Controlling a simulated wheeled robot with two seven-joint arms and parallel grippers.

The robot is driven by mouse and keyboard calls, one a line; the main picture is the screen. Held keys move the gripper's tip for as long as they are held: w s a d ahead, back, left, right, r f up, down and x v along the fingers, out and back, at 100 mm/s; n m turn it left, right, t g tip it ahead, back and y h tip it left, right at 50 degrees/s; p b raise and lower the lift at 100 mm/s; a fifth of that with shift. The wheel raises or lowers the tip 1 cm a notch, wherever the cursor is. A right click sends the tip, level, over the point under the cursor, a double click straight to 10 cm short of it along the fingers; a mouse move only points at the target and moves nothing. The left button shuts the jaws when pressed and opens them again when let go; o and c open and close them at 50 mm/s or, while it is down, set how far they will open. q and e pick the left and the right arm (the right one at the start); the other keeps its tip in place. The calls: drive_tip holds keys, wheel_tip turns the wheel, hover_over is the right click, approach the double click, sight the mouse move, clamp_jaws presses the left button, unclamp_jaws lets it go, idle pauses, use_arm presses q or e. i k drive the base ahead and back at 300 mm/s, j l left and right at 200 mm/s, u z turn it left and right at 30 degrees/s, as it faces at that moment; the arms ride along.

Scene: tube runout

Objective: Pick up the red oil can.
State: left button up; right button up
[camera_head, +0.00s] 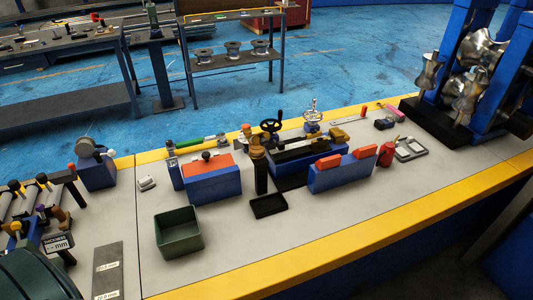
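A small red can (386,155), which looks like the oil can, stands upright on the grey workbench (330,236), right of the middle of the head view. It is just to the right of a blue block with red pads (342,175). A grey metal tray-like part (410,149) lies close to its right. Neither of my grippers shows in this view.
A vise-like device with handwheels (290,154) stands behind the blue block. A green open bin (179,232) and a small black tray (268,206) are nearer the front. A blue roller stand (468,75) rises at the right. The yellow front edge (400,228) is clear.

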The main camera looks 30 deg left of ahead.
sight(388, 151)
drive_tip(key=i+l+u, duration=0.1)
drive_tip(key=u, duration=0.9)
drive_tip(key=l+u, duration=0.3)
drive_tip(key=l, duration=0.2)
drive_tip(key=l+u, duration=0.35)
drive_tip(key=k+l+u, duration=0.15)
drive_tip(key=l+u, duration=0.15)
drive_tip(key=l, duration=0.25)
drive_tip(key=k+l, duration=0.1)
drive_tip(key=l, duration=0.25)
drive_tip(key=k+l, duration=0.1)
drive_tip(key=l, duration=0.25)
drive_tip(key=l+u, duration=0.1)
drive_tip(key=l, duration=0.25)
drive_tip(key=k+l, duration=0.15)
drive_tip(key=l, duration=0.2)
